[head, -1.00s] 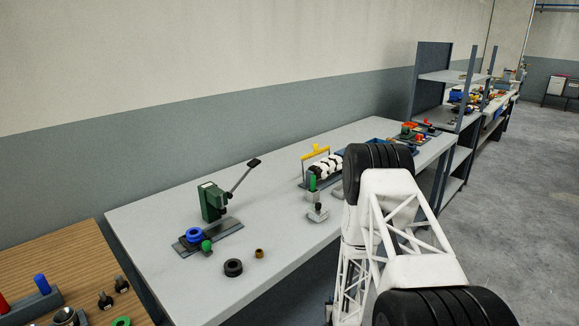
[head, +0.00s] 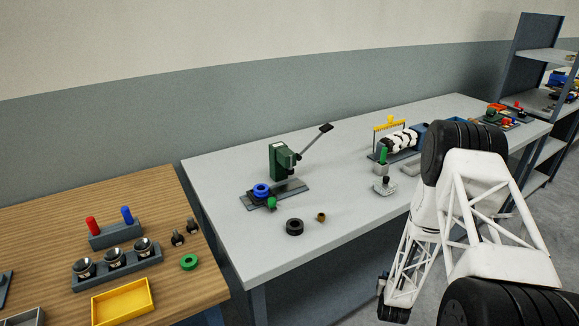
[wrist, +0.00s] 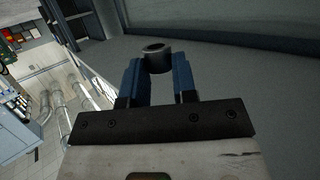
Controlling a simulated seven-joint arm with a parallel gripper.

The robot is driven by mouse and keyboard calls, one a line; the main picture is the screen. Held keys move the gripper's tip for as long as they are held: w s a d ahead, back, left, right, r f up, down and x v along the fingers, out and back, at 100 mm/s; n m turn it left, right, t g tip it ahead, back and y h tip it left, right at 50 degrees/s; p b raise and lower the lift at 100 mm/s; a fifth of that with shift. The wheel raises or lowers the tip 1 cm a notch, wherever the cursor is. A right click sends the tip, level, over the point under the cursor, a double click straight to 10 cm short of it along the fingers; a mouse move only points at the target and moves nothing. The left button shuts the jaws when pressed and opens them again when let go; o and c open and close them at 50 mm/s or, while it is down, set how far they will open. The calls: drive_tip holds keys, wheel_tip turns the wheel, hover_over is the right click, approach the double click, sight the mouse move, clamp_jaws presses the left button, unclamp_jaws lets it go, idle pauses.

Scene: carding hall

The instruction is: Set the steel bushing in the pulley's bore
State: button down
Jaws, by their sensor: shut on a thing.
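My gripper (wrist: 157,68) has blue fingers that are shut on a short grey metal ring with a dark hole, the steel bushing (wrist: 156,49), in the wrist view. In the head view my gripper (head: 393,312) hangs low in front of the grey bench; the bushing cannot be made out there. A blue wheel (head: 261,188), which looks like the pulley, lies on the dark base of a green lever press (head: 282,162). Its bore is too small to see clearly. My gripper is well to the right of it and apart from it.
A black ring (head: 294,227), a small brass bushing (head: 321,217) and a green knob (head: 272,203) are near the press. A wooden table (head: 50,225) with a yellow tray (head: 124,301) stands left. The grey bench top (head: 275,262) is clear at its front left.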

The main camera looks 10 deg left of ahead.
drive_tip(key=s+a+r+n+g+y, duration=0.1)
drive_tip(key=s+a+r+n+y, duration=0.15)
drive_tip(key=r, duration=0.75)
drive_tip(key=s+a+r+n+g+y, duration=0.1)
drive_tip(key=a+r+n+y, duration=0.15)
drive_tip(key=r, duration=0.75)
drive_tip(key=s+a+r+n+g+y, duration=0.1)
drive_tip(key=s+a+r+n+y, duration=0.15)
drive_tip(key=r, duration=0.85)
drive_tip(key=a+r+n+g+y, duration=0.1)
drive_tip(key=a+r, duration=0.1)
drive_tip(key=a, duration=0.4)
drive_tip(key=a+r+n+g+y, duration=0.1)
drive_tip(key=a+r+n+y, duration=0.1)
drive_tip(key=a, duration=0.4)
drive_tip(key=s+a+r+n+g+y, duration=0.1)
drive_tip(key=a+r+g+y, duration=0.1)
drive_tip(key=a, duration=0.4)
drive_tip(key=shift+a+r, duration=0.15)
drive_tip(key=shift+r, duration=0.2)
drive_tip(key=s+a+r+n+g+y, duration=0.1)
drive_tip(key=s+a+r+n+g, duration=0.1)
drive_tip(key=a, duration=0.5)
drive_tip(key=s+a+r+n+g+y, duration=0.1)
drive_tip(key=s+a+r+n+g, duration=0.1)
drive_tip(key=a, duration=0.6)
drive_tip(key=shift+s+r+g, duration=0.4)
drive_tip(key=shift+s+g, duration=0.1)
drive_tip(key=shift+s, duration=0.25)
drive_tip(key=shift+n, duration=0.25)
